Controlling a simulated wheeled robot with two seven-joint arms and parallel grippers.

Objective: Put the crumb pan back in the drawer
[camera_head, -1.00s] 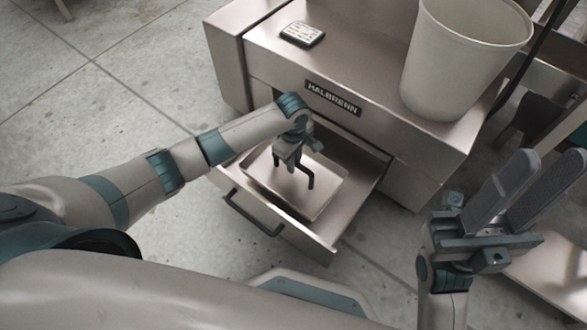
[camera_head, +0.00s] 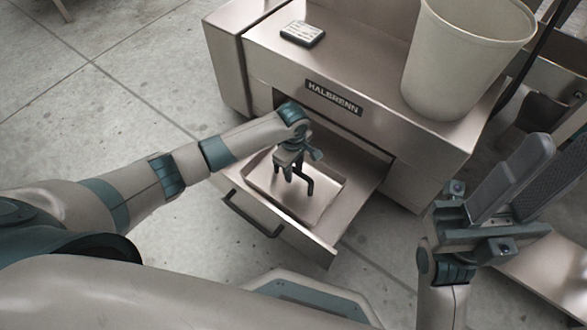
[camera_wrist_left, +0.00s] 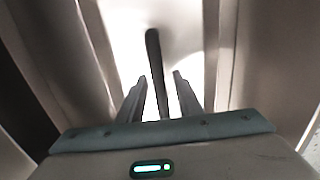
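The crumb pan (camera_head: 318,207) is a shallow metal tray with a dark upright handle (camera_head: 308,186). It lies inside the pulled-out drawer (camera_head: 350,208) under the machine, and looks roughly level. My left gripper (camera_head: 290,178) is above the pan at its handle. In the left wrist view the dark handle (camera_wrist_left: 154,60) runs between the two fingers (camera_wrist_left: 160,95), with a gap visible on each side. The pan's far side is partly hidden by my left gripper. My right gripper (camera_head: 560,150) is open and empty at the right, away from the drawer.
The machine marked HALBRENN (camera_head: 370,125) stands behind the drawer. A large pale bucket (camera_head: 455,65) and a small dark-faced device (camera_head: 302,34) are on its top. The drawer's bar handle (camera_head: 250,214) faces me. Bare concrete floor lies at the left.

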